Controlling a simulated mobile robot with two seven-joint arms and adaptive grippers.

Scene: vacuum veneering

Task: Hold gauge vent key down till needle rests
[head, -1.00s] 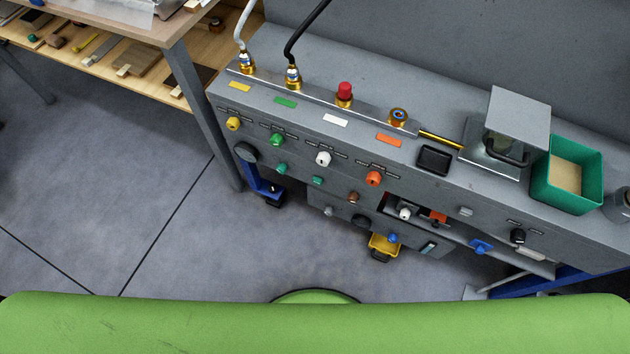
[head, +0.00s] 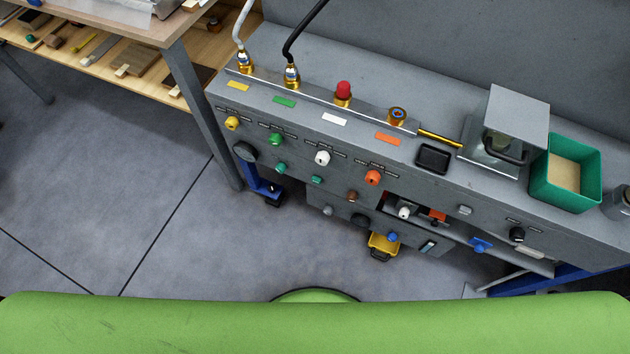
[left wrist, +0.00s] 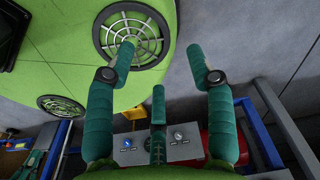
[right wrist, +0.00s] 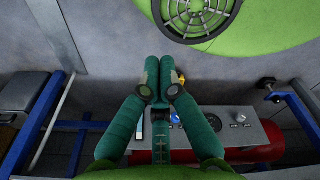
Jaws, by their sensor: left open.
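A grey control panel (head: 300,171) with coloured knobs fills the middle of the head view. I cannot tell which part is the gauge vent key, and no needle can be read. A blue knob (head: 480,245) and a black knob (head: 517,235) sit low at the panel's right. My left gripper (left wrist: 160,66) is open and empty, with its fingers wide apart. Behind it are a blue knob (left wrist: 127,143) and a pale knob (left wrist: 180,137). My right gripper (right wrist: 160,70) has its fingertips together with nothing seen between them. Neither gripper shows in the head view.
A green bin (head: 567,175) and a grey hooded block (head: 518,120) stand on the panel's top. Two hoses rise from brass fittings at the back left. A wooden shelf (head: 110,62) with strips and tools is at the upper left. The floor (head: 90,200) at the left is clear.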

